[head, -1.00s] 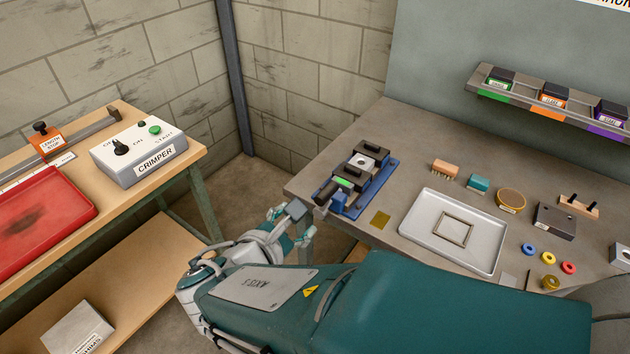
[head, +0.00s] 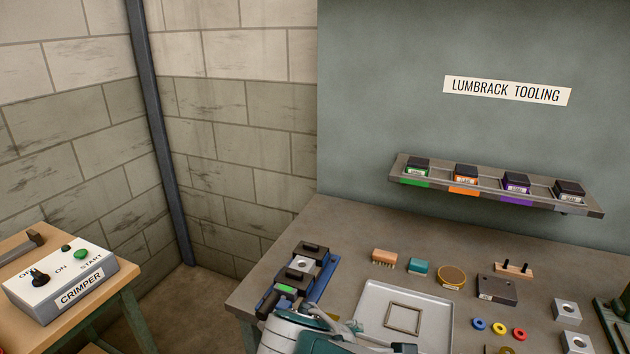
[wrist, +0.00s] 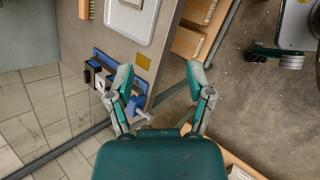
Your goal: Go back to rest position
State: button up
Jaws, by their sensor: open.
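My gripper (wrist: 160,80) is open and empty in the wrist view, its two teal fingers spread wide apart. It points down over the front edge of the grey workbench (wrist: 120,45). The left finger overlaps the view of the blue fixture (wrist: 140,106), which stands on the bench near that edge. In the head view, the blue fixture (head: 265,305) with its dark clamps stands at the left end of the bench. Part of my arm shows at the bottom middle there, and my gripper's fingertips cannot be made out.
A white tray (head: 372,304) with a square frame lies on the bench, with small blocks and coloured rings around it. A wall rack (head: 590,208) holds labelled blocks. The crimper box (head: 62,283) stands on a wooden table at left. Floor shows between the tables.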

jog(key=s+d+r+m+y, duration=0.2)
jog(key=s+d+m+y, duration=0.3)
jog(key=m, duration=1.1)
jog(key=s+d, duration=0.2)
jog(key=d, duration=0.2)
jog(key=shift+r+g+y, duration=0.25)
jog(key=shift+g+y, duration=0.05)
jog(key=shift+g, duration=0.1)
jog(key=shift+d, duration=0.1)
